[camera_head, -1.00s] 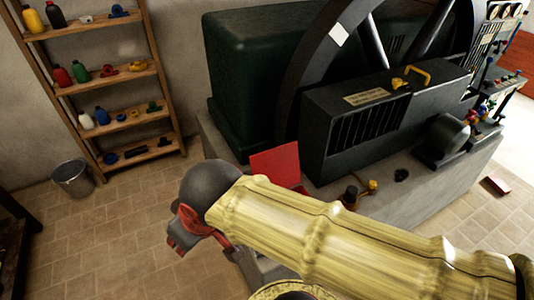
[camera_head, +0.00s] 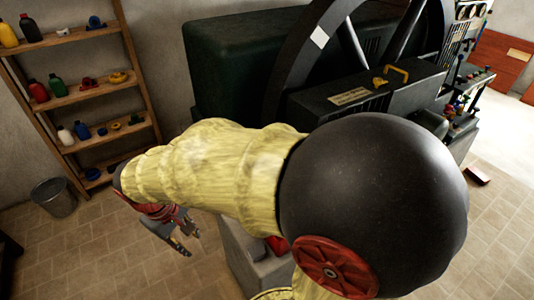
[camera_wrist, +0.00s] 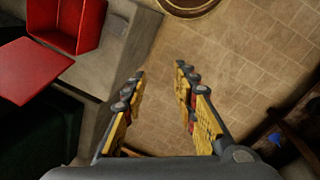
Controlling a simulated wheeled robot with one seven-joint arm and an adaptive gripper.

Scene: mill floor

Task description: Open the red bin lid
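The red bin (camera_wrist: 72,24) shows at the top left of the wrist view, with its inside visible, on a grey ledge. The flat red lid (camera_wrist: 30,70) stands swung away from the bin's opening, so it looks open. In the head view only a small red piece of the bin (camera_head: 277,246) shows beside my arm; the lid is hidden behind the arm. My gripper (camera_wrist: 160,72) is open and empty, with its fingers apart above the tiled floor. It is clear of the bin and lid. It also shows in the head view (camera_head: 188,240), left of the plinth.
A dark machine (camera_head: 235,65) with a big wheel stands on a grey plinth (camera_head: 246,262). A wooden shelf (camera_head: 95,92) with bottles is at the left, and a metal bucket (camera_head: 55,197) stands by the wall. Tiled floor (camera_head: 105,250) lies clear at the lower left.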

